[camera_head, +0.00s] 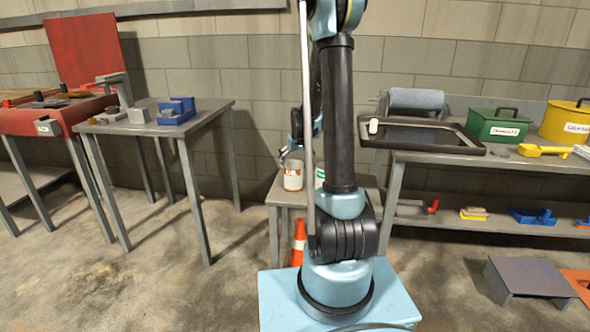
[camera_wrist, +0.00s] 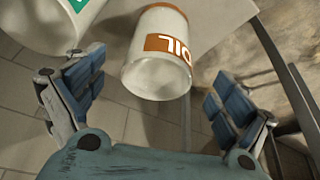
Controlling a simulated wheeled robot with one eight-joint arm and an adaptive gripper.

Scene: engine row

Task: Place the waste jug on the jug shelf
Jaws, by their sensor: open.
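A white jug with an orange OIL label (camera_wrist: 157,58) lies between the spread fingers of my open gripper (camera_wrist: 150,95) in the wrist view, with no finger clearly touching it. The same jug (camera_head: 293,175) stands on a small grey table (camera_head: 280,194) in the head view. A second white jug with a green label (camera_wrist: 48,22) is at the upper left of the wrist view, near my left finger. It is partly hidden behind my arm in the head view (camera_head: 319,178). I cannot tell which is the waste jug or which surface is the jug shelf.
A grey table (camera_head: 150,128) stands left. An orange cone (camera_head: 299,244) is on the floor.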

